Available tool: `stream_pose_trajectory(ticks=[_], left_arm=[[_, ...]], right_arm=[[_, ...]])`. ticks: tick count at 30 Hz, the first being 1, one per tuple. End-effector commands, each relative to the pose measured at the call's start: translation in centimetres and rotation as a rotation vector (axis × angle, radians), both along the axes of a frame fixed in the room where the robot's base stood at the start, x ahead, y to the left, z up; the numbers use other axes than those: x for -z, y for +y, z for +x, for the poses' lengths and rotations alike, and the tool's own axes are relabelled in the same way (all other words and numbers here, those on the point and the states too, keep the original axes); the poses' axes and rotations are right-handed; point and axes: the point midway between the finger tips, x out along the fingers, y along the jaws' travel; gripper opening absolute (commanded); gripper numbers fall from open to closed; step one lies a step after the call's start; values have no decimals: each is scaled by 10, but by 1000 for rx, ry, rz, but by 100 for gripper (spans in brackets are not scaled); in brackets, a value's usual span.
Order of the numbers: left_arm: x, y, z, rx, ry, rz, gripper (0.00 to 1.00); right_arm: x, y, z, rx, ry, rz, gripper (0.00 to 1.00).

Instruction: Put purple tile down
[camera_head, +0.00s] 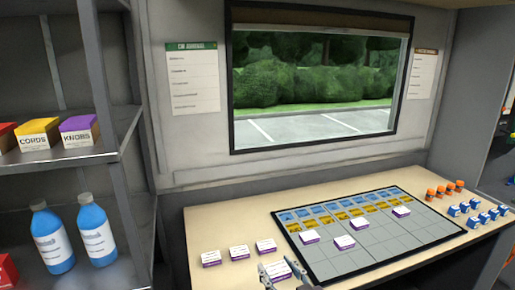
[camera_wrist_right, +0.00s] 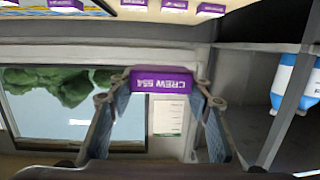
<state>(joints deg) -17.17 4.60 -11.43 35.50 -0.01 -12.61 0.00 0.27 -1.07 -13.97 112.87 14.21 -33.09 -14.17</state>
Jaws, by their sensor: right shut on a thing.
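My right gripper (camera_head: 281,274) is at the bottom of the head view, over the table's front part. It is shut on a purple tile (camera_head: 277,267) with a white top. In the right wrist view this tile (camera_wrist_right: 164,80) sits between the fingertips, its purple edge reading "CREW 554". The dark gridded board (camera_head: 375,249) lies to the right of the gripper. Several purple-and-white tiles lie on it, such as one tile (camera_head: 359,222) near its middle. Three more purple tiles (camera_head: 239,252) lie in a row on the table, left of the board. My left gripper is not in view.
Blue and yellow tiles fill the board's back rows; many front grey cells are bare. Orange items (camera_head: 443,190) and blue-and-white blocks (camera_head: 476,211) stand right of the board. A metal shelf (camera_head: 71,163) with boxes and blue bottles (camera_head: 97,231) is at left.

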Motion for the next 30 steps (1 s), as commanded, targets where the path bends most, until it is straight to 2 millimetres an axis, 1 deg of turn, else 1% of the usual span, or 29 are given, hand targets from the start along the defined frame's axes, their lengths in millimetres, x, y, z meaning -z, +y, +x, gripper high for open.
stream_pose_trajectory(ticks=[1,6,11,16,20,23,24,27,30], left_arm=[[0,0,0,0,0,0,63],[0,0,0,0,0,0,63],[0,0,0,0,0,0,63],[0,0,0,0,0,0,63],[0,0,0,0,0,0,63],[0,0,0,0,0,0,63],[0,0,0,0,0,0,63],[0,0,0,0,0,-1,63],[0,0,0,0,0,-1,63]], right_arm=[[11,-11,-6,-13,4,-4,21],[30,-35,-25,-67,2,-3,21],[39,-56,-44,-122,2,-1,21],[41,-80,-71,-201,1,1,21],[28,-104,-103,-299,-4,-2,21],[11,-119,-130,-384,-3,-8,21],[1,-124,-142,-421,-4,-11,21],[-19,-134,-167,-495,-1,-11,21],[-34,-138,-182,-540,-1,-6,21]])
